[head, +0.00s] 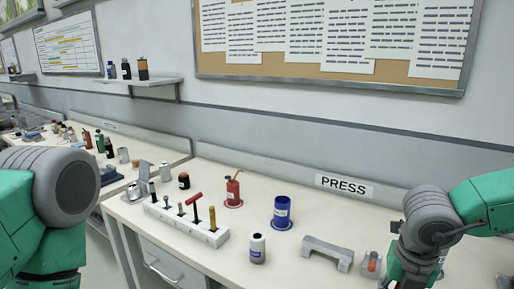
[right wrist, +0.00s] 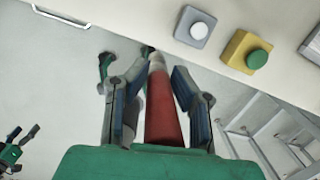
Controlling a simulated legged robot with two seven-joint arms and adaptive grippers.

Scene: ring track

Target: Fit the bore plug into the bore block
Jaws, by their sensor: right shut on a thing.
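My right gripper (right wrist: 158,72) is shut on a red tapered cylindrical piece (right wrist: 164,110) with a paler end, seen in the right wrist view. I cannot confirm that it is the bore plug. In the head view my right forearm stands at the right edge, and its fingers are hidden or out of frame. A small grey block with an orange upright part (head: 372,264) sits beside that arm; I cannot tell whether it is the bore block. My left gripper (right wrist: 22,135) shows small at the left of the right wrist view, its fingers apart and empty.

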